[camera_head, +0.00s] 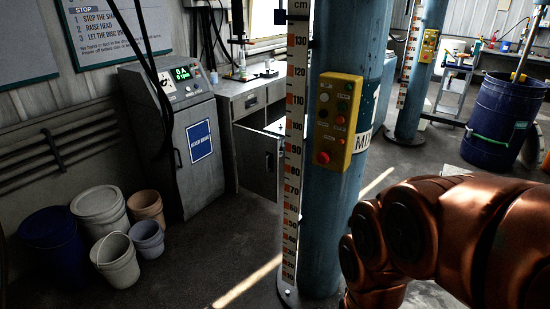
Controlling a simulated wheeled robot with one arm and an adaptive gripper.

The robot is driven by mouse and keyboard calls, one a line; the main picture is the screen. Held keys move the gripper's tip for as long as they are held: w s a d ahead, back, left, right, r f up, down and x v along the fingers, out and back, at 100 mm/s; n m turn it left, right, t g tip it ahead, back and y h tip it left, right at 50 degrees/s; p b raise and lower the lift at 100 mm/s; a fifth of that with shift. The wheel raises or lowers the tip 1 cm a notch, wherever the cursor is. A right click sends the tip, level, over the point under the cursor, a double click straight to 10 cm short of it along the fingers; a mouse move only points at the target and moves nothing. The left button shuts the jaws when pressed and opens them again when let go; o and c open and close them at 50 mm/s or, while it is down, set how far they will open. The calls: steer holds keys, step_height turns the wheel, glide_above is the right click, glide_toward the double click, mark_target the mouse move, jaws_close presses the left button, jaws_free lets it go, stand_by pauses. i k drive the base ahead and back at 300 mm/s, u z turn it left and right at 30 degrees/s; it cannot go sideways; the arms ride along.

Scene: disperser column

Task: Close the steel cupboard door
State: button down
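The steel cupboard (249,105) is a grey bench unit against the back wall, with drawers under its top. Its door (256,165) stands open, swung out into the room below the drawers, with a small handle near its right edge. The blue column and its scale hide the right part of the cupboard. My copper-coloured arm (440,235) fills the lower right, well apart from the door and on the other side of the column. My gripper is not in view.
A blue column (335,220) with a yellow button box (338,120) and a measuring scale (291,180) stands between my arm and the door. A grey control cabinet (190,175) stands left of the door. Several buckets (117,262) stand at left. Floor (215,245) before the door is clear.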

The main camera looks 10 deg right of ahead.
mark_target(257, 152)
steer(key=u, duration=0.55)
steer(key=i, duration=3.05)
steer(key=u, duration=0.25)
